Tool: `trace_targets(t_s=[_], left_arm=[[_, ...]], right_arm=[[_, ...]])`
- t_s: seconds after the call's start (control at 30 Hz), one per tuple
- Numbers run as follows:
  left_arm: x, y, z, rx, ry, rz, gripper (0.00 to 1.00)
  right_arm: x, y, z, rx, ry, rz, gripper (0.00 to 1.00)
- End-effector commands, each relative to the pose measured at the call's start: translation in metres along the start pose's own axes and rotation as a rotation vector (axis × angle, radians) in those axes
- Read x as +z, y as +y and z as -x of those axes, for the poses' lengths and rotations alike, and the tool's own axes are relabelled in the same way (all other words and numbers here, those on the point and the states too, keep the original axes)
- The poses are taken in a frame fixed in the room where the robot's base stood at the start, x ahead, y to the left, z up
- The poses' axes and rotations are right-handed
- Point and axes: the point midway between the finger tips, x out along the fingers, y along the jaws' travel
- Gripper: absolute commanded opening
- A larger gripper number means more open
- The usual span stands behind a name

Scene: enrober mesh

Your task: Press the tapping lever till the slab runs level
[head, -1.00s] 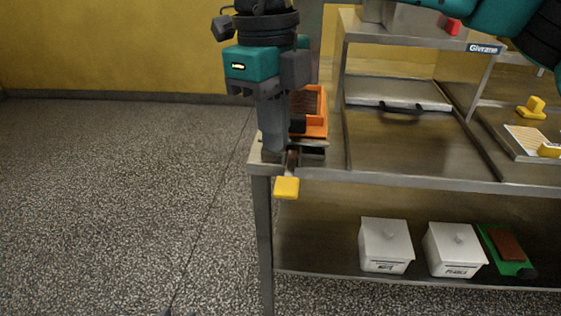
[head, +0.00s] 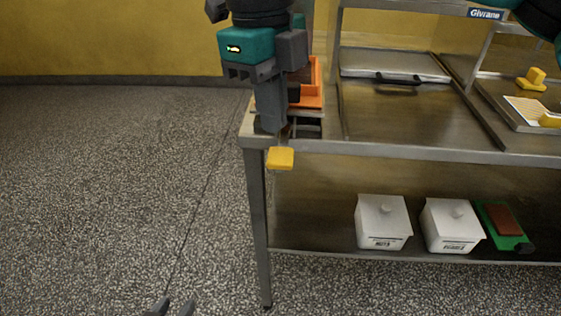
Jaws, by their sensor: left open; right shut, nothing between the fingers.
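The tapping lever has a yellow pad (head: 280,158) that sticks out past the front left corner of the steel table. My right gripper (head: 272,128) is shut and empty, pointing down just behind the pad. I cannot tell whether its fingertips touch the lever. An orange part (head: 312,92) stands behind this gripper and is partly hidden by it. I cannot make out the slab. My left gripper (head: 172,308) is open and empty at the bottom edge, low over the floor and away from the table; only its fingertips show.
The steel table (head: 400,150) has a bare stretch right of the lever. A flat lid with a black handle (head: 398,79) lies behind it. A yellow block (head: 533,79) is at the right. White lidded boxes (head: 383,222) and a green item (head: 505,224) stand on the lower shelf.

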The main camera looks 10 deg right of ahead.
Motion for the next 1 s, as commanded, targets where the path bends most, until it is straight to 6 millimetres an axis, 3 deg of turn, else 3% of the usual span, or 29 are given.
trace_targets(t_s=[0.03,0.2,0.67,1.0], left_arm=[[0.009,0.000,-0.006,0.000,0.000,0.000,0.43],[0.020,-0.001,-0.014,0.001,-0.003,0.000,0.43],[0.013,0.000,-0.015,0.002,0.011,0.000,0.43],[0.032,0.000,-0.028,0.003,0.008,0.004,0.43]], right_arm=[[0.001,0.000,-0.013,0.000,0.000,0.000,0.00],[0.000,0.000,-0.030,-0.001,0.001,0.000,0.00],[0.000,0.000,-0.034,0.000,0.000,0.000,0.00],[0.003,0.000,-0.063,0.000,-0.001,-0.001,0.00]])
